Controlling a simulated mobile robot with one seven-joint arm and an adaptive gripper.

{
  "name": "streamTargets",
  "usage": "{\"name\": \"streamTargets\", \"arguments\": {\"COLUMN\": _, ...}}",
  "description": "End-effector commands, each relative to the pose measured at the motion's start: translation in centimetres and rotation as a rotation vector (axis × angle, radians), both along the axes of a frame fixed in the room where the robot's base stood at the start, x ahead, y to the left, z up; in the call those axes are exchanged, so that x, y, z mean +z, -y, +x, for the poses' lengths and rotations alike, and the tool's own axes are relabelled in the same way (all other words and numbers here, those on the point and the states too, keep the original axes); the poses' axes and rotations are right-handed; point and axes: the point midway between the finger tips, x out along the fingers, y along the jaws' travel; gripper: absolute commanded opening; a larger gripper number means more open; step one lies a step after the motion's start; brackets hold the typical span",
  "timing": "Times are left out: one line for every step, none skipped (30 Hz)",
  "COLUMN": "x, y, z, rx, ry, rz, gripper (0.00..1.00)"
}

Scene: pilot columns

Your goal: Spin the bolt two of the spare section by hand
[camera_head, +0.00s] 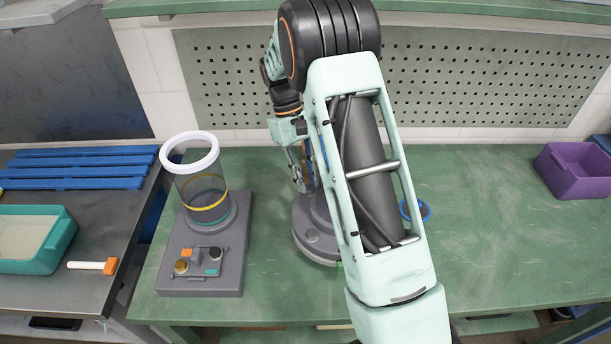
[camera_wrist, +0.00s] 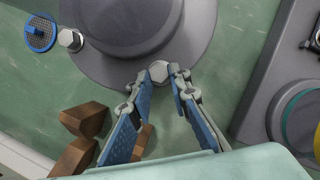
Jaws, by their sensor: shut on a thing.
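The spare section is a dark grey round piece with a wide flange (camera_head: 312,252), standing on the green bench and partly hidden behind my arm. Its flange (camera_wrist: 195,62) fills the top of the wrist view. A pale hex bolt head (camera_wrist: 159,71) sits at the flange's edge between my fingertips. My gripper (camera_wrist: 169,80) is shut on this bolt, its blue-padded fingers on either side. In the head view my gripper (camera_head: 299,172) is at the flange's far side. Another hex bolt (camera_wrist: 71,40) sits farther left on the flange edge. No number shows on the bolts.
A clear column with a white top ring (camera_head: 190,152) stands on a grey control base (camera_head: 205,268) to the left. Brown blocks (camera_wrist: 86,119) lie close to my fingers. A blue mesh disc (camera_wrist: 40,33) lies beside the flange.

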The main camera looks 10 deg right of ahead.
Motion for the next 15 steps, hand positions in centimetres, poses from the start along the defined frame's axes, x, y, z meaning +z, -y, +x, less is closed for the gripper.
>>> {"name": "streamTargets", "arguments": {"x": 0.17, "y": 0.1, "z": 0.07, "rx": -0.027, "ry": 0.001, "rz": 0.0, "gripper": 0.0}}
{"name": "streamTargets", "arguments": {"x": 0.15, "y": 0.1, "z": 0.07, "rx": -0.042, "ry": 0.001, "rz": 0.0, "gripper": 0.0}}
{"name": "streamTargets", "arguments": {"x": 0.15, "y": 0.11, "z": 0.08, "rx": -0.063, "ry": 0.001, "rz": 0.0, "gripper": 0.0}}
{"name": "streamTargets", "arguments": {"x": 0.14, "y": 0.14, "z": 0.09, "rx": -0.074, "ry": 0.001, "rz": 0.0, "gripper": 0.0}}
{"name": "streamTargets", "arguments": {"x": 0.15, "y": 0.15, "z": 0.1, "rx": -0.087, "ry": 0.001, "rz": 0.0, "gripper": 0.0}}
{"name": "streamTargets", "arguments": {"x": 0.15, "y": 0.19, "z": 0.12, "rx": -0.101, "ry": 0.002, "rz": 0.0, "gripper": 0.0}}
{"name": "streamTargets", "arguments": {"x": 0.15, "y": 0.2, "z": 0.13, "rx": -0.11, "ry": 0.002, "rz": 0.0, "gripper": 0.0}}
{"name": "streamTargets", "arguments": {"x": 0.14, "y": 0.2, "z": 0.14, "rx": -0.119, "ry": 0.002, "rz": 0.0, "gripper": 0.0}}
{"name": "streamTargets", "arguments": {"x": 0.14, "y": 0.2, "z": 0.14, "rx": -0.128, "ry": 0.002, "rz": 0.001, "gripper": 0.0}}
{"name": "streamTargets", "arguments": {"x": 0.14, "y": 0.2, "z": 0.15, "rx": -0.134, "ry": 0.003, "rz": 0.001, "gripper": 0.0}}
{"name": "streamTargets", "arguments": {"x": 0.13, "y": 0.19, "z": 0.16, "rx": -0.139, "ry": 0.003, "rz": 0.001, "gripper": 0.0}}
{"name": "streamTargets", "arguments": {"x": 0.12, "y": 0.2, "z": 0.17, "rx": -0.146, "ry": 0.003, "rz": 0.0, "gripper": 0.0}}
{"name": "streamTargets", "arguments": {"x": 0.12, "y": 0.2, "z": 0.17, "rx": -0.149, "ry": 0.003, "rz": 0.001, "gripper": 0.0}}
{"name": "streamTargets", "arguments": {"x": 0.12, "y": 0.2, "z": 0.17, "rx": -0.151, "ry": 0.003, "rz": 0.0, "gripper": 0.0}}
{"name": "streamTargets", "arguments": {"x": 0.12, "y": 0.21, "z": 0.18, "rx": -0.154, "ry": 0.004, "rz": 0.0, "gripper": 0.0}}
